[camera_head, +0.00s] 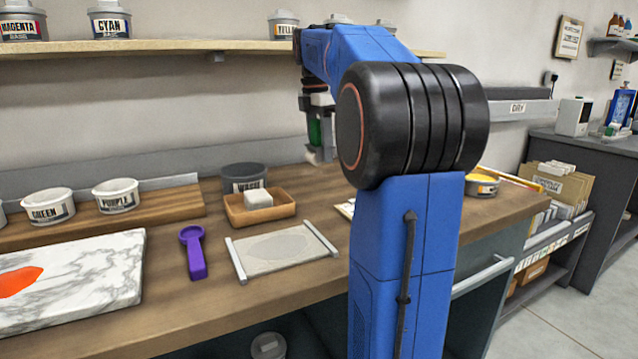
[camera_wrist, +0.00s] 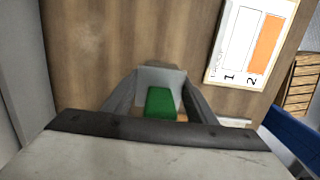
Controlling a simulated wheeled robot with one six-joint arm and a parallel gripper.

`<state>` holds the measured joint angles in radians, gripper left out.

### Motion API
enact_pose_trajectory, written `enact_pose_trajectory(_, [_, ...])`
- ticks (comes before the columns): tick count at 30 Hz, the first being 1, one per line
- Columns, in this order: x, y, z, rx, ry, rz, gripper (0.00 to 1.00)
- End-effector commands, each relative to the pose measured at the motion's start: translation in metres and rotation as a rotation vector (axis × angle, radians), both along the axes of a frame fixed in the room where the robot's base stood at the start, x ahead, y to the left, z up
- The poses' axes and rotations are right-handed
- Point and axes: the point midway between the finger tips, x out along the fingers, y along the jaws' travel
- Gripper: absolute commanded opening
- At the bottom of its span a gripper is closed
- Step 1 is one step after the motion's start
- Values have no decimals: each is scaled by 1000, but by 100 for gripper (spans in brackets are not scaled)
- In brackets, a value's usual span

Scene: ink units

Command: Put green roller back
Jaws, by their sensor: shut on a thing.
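My gripper (camera_head: 319,145) is raised above the back of the workbench, partly hidden behind my own arm in the head view. It is shut on the green roller (camera_head: 315,131). In the wrist view the green roller (camera_wrist: 160,101) sits between the two fingers (camera_wrist: 158,92), with a pale grey part beside the green. The lower end of the roller is hard to make out in the head view. It is held in the air, apart from the bench.
On the bench (camera_head: 190,310) are a purple scoop (camera_head: 194,252), a grey plate with side rails (camera_head: 282,249), a wooden tray (camera_head: 238,213) with a white block, a waste tub (camera_head: 244,178), GREEN and PURPLE tubs and a marble slab (camera_head: 100,250). A printed card (camera_wrist: 252,42) lies on the wood.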

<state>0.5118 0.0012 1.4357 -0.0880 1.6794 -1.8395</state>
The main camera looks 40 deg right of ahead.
Motion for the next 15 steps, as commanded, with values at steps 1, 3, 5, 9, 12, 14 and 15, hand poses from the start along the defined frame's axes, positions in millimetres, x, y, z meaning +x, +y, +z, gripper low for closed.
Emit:
enact_pose_trajectory(1, [-1, 1, -9, 1, 2, 0, 29])
enact_pose_trajectory(3, [-1, 1, -21, 2, 3, 1, 29])
enact_pose_trajectory(5, [-1, 1, -29, 1, 2, 1, 29])
enact_pose_trajectory(9, [0, 0, -41, 0, 0, 1, 29])
enact_pose_trajectory(12, [0, 0, -45, 0, 0, 1, 29])
enact_pose_trajectory(14, [-1, 0, -51, 0, 1, 1, 29])
enact_pose_trajectory(15, [-1, 1, -55, 0, 1, 1, 29])
